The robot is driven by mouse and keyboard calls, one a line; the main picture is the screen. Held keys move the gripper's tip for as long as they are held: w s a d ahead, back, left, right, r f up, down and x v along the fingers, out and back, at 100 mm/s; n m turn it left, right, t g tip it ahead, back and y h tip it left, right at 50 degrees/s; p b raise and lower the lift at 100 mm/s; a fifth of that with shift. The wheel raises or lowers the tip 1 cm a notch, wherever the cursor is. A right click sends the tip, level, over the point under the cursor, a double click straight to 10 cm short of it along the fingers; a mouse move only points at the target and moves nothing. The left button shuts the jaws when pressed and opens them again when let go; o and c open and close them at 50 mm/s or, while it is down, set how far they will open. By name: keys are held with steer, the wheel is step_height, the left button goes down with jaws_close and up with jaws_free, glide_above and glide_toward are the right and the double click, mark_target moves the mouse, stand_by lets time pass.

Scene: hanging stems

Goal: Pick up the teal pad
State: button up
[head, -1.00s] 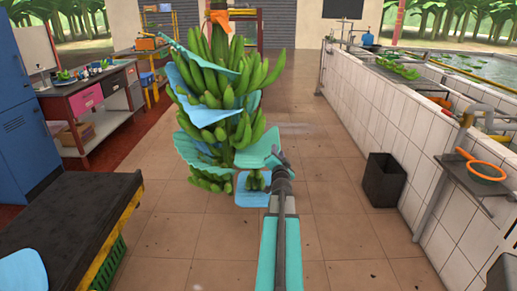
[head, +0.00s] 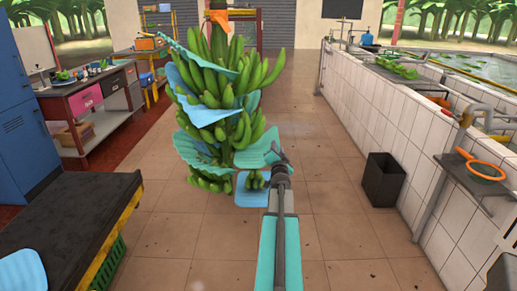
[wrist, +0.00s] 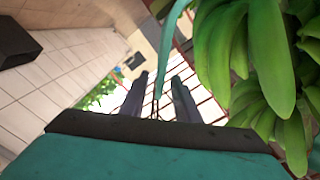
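A teal pad (head: 256,154) sticks out to the right from the lower part of the hanging banana bunch (head: 218,100). In the wrist view the teal pad (wrist: 168,48) shows nearly edge-on as a thin strip, running down between my fingers. My gripper (head: 274,153) is at the pad's right end in the head view. In the wrist view my gripper (wrist: 160,78) has its two dark fingers apart, one on each side of the strip. I cannot see either finger pressed on it. Green bananas (wrist: 245,50) hang close on the right there.
Other blue pads, such as an upper one (head: 190,82), lie between the banana layers. A lower blue pad (head: 250,194) hangs beneath. A black bin (head: 382,180) stands by the tiled tank wall (head: 408,150) at right. A dark table (head: 60,225) is at left. The floor between is clear.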

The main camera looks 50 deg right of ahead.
steer(key=shift+x, duration=1.8)
steer(key=shift+c, duration=0.2)
jaws_close()
